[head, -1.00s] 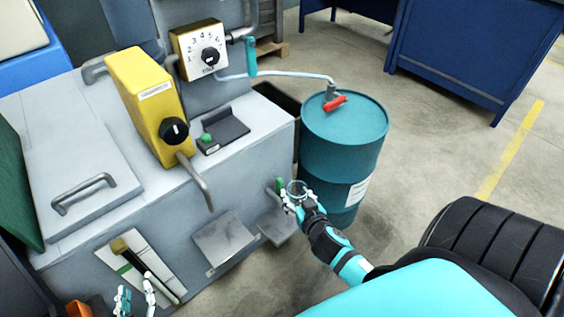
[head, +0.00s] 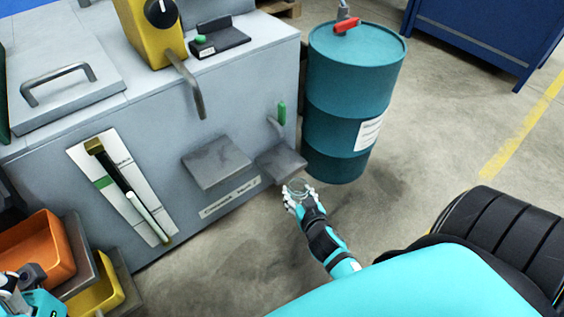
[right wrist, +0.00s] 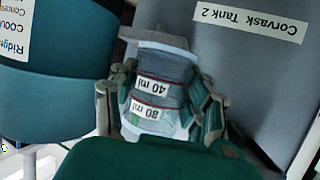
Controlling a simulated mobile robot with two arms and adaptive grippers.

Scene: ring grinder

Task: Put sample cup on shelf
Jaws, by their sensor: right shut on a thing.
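My right gripper (head: 299,190) is shut around a clear sample cup (head: 299,185) in the head view, out in the air in front of the grey machine. The cup also shows in the right wrist view (right wrist: 157,88), between the fingers, with "40 ml" and "80 ml" labels upside down in the picture. Two small grey shelf plates stick out from the machine front, a left one (head: 217,163) and a right one (head: 277,161). The cup appears just below the right plate in the picture, seemingly apart from it. Part of my left gripper (head: 22,283) shows at the lower left; its fingers are unclear.
A teal drum (head: 350,100) stands right of the plates. A green-handled lever (head: 281,115) rises above the right plate, and a bent grey spout (head: 190,88) hangs above the left. Orange (head: 42,250) and yellow (head: 95,292) bins are at lower left.

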